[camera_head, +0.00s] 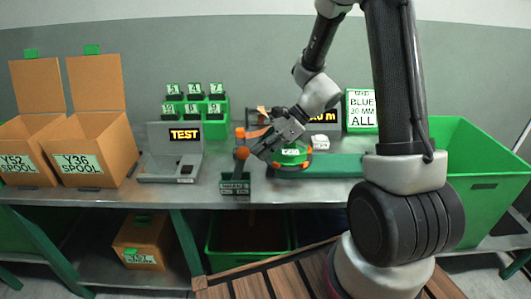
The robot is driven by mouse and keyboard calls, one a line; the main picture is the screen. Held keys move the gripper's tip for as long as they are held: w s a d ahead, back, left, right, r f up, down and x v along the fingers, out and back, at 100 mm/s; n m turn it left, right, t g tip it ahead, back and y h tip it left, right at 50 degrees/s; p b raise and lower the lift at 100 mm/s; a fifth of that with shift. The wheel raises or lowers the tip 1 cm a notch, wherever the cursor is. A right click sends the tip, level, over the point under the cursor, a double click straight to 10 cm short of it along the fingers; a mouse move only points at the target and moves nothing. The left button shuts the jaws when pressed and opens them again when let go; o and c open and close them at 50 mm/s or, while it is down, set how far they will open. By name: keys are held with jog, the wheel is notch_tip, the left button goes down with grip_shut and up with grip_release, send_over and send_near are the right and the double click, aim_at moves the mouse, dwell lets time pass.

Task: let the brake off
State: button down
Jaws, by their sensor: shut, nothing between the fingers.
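A small green box with a label too small to read surely (235,187) stands at the bench's front edge. A lever with a dark orange knob (241,153) rises from it and looks like the brake. My gripper (257,151) is shut and empty, its tips just right of the knob. I cannot tell whether they touch it.
A grey tester reading TEST (168,165) and two open cardboard spool boxes (118,150) stand to the left. Green sample bins (195,108) are behind. A sign reading BLUE 20 MM ALL (361,110) stands at the back. A large green bin (485,185) is at right.

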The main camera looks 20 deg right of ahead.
jog(key=a+r+h, duration=0.1)
jog(key=a, duration=0.1)
jog(key=w+a+g+h, duration=0.1)
jog(key=a+h, duration=0.1)
jog(key=a+r+h, duration=0.1)
jog(key=a+h, duration=0.1)
jog(key=shift+w+r, duration=0.3)
jog(key=shift+w, duration=0.05)
jog(key=shift+w+a, duration=0.3)
jog(key=shift+a, duration=0.5)
jog(key=shift+w+a, duration=0.3)
jog(key=shift+a, duration=0.5)
jog(key=v, duration=1.3)
jog(key=shift+w, duration=0.45)
